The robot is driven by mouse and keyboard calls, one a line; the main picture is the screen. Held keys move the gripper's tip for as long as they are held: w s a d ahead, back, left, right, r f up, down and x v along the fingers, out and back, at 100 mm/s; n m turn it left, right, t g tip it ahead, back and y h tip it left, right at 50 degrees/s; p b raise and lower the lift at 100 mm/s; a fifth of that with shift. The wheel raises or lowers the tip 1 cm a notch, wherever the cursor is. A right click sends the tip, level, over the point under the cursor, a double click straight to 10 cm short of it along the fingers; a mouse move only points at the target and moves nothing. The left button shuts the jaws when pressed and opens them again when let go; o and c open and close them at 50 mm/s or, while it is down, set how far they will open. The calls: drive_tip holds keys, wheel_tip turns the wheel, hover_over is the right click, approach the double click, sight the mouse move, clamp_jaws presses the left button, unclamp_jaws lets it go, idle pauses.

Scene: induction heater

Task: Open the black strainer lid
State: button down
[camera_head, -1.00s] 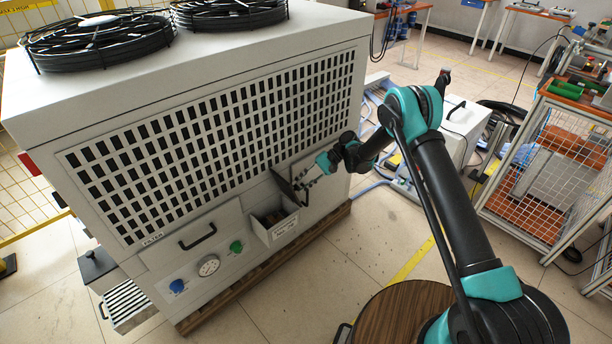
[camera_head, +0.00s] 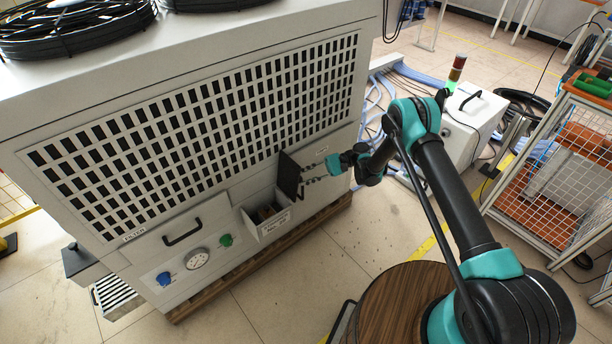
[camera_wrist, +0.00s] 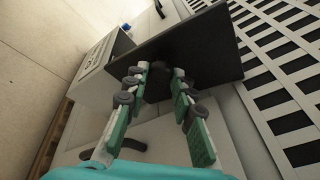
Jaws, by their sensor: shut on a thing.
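The black strainer lid (camera_head: 289,174) is a flat dark plate standing steeply raised at the right end of a small open-topped grey box (camera_head: 252,228) on the front of the large white machine. In the wrist view the lid (camera_wrist: 212,48) spans the upper middle, tilted. My gripper (camera_head: 306,175) is at the lid's right side. In the wrist view my gripper (camera_wrist: 158,82) has its two fingers either side of a dark knob (camera_wrist: 158,86) on the lid, shut on it. The fingers partly hide the knob.
The white machine (camera_head: 200,45) has a grille, a black drawer handle (camera_head: 183,232), a gauge (camera_head: 197,258), and blue (camera_head: 164,279) and green (camera_head: 226,240) knobs. A wire-mesh cart (camera_head: 540,190) stands at right. The floor before the machine is bare.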

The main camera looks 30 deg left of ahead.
drive_tip(key=c, duration=1.3)
unclamp_jaws()
drive_tip(key=v, duration=0.7)
drive_tip(key=shift+w+d, duration=0.1)
drive_tip(key=shift+w, duration=0.05)
